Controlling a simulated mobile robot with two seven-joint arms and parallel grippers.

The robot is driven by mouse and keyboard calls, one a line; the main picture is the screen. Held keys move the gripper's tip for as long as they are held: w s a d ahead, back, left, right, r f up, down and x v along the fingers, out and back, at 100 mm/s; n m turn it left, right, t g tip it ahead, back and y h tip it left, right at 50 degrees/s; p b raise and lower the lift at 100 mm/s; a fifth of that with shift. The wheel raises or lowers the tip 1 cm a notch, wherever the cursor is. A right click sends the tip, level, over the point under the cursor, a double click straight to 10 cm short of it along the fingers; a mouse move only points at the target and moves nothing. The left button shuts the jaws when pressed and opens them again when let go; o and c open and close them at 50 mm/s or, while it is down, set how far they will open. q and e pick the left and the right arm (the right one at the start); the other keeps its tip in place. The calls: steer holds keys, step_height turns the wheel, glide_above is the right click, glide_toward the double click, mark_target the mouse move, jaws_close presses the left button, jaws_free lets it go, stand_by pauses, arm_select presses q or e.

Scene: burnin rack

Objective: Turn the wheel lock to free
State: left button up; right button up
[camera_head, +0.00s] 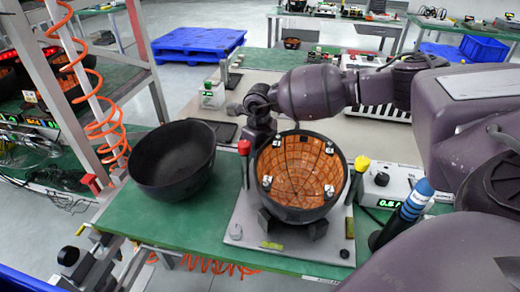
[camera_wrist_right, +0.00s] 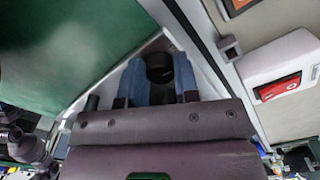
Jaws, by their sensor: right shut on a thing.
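In the right wrist view, the wheel lock (camera_wrist_right: 159,68) shows as a dark round knob set in a pale, angled frame. My right gripper (camera_wrist_right: 161,80) has one blue finger on each side of it and is shut on it. The lower part of the knob is hidden by the gripper body, and its turned position cannot be read. In the head view, a purple arm of mine reaches in from the right and bends down behind the orange-lined bowl, and its gripper is hidden there. My left gripper is not in view.
The green bench (camera_head: 200,232) carries a black bowl (camera_head: 172,160) and an orange-lined bowl (camera_head: 300,172) in a grey fixture (camera_head: 236,222). A display box (camera_head: 391,185) stands right of it. A rack with orange coiled hose (camera_head: 92,110) stands left. A white box (camera_wrist_right: 280,82) is near the right gripper.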

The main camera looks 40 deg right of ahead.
steer(key=o, duration=0.9)
steer(key=shift+o, duration=0.2)
step_height(320, 180, up, 11)
steer(key=p, duration=0.1)
steer(key=shift+p, duration=0.35)
